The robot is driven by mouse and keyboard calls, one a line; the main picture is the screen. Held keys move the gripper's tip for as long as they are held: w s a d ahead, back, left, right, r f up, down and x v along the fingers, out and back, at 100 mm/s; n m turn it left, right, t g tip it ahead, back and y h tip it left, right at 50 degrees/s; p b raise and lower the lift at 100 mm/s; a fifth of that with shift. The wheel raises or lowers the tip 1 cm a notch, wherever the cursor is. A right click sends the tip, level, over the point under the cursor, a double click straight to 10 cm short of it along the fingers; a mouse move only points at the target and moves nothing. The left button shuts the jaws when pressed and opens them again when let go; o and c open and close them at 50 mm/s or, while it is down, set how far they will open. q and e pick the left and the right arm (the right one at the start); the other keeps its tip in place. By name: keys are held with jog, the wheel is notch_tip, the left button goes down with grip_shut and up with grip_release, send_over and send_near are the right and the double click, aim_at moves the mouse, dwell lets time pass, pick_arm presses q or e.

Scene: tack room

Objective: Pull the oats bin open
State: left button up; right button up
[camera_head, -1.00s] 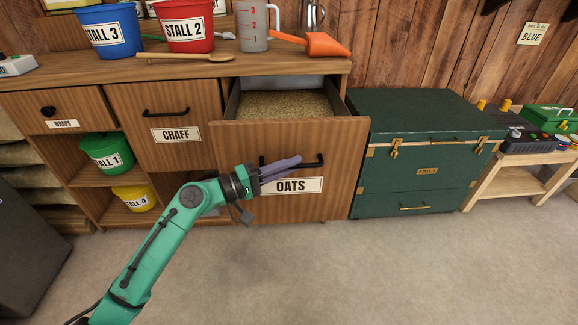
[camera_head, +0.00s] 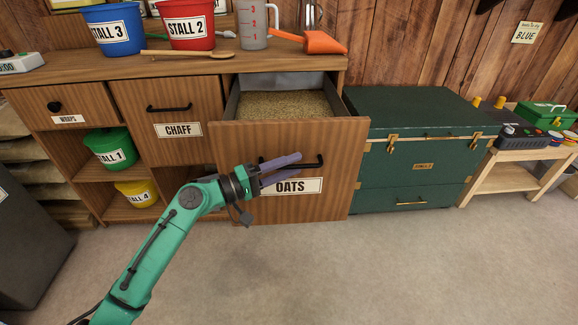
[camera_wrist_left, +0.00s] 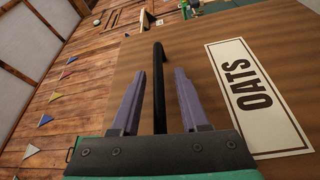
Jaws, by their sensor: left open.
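The oats bin (camera_head: 236,150) is a wooden drawer-like bin pulled part way out of the cabinet, with grain (camera_head: 284,104) showing inside its open top. Its front carries the OATS label (camera_head: 300,187) and a black bar handle (camera_head: 313,162). My left gripper (camera_head: 298,166) is at the handle, just above the label. In the left wrist view the two purple fingers (camera_wrist_left: 158,100) stand apart on either side of the black handle bar (camera_wrist_left: 158,75), with gaps showing. The OATS label (camera_wrist_left: 257,95) is to the right there. My right gripper is in neither view.
The chaff bin (camera_head: 196,98) to the left is shut. A green chest (camera_head: 405,155) stands close to the right. Buckets, a measuring jug (camera_head: 254,30) and an orange scoop (camera_head: 322,43) sit on the cabinet top. The floor (camera_head: 330,275) in front is clear.

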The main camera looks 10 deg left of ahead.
pick_arm(q)
jog(key=v, duration=1.4)
jog(key=shift+s+a+b, duration=0.2)
jog(key=shift+s+b, duration=0.05)
jog(key=shift+b, duration=0.15)
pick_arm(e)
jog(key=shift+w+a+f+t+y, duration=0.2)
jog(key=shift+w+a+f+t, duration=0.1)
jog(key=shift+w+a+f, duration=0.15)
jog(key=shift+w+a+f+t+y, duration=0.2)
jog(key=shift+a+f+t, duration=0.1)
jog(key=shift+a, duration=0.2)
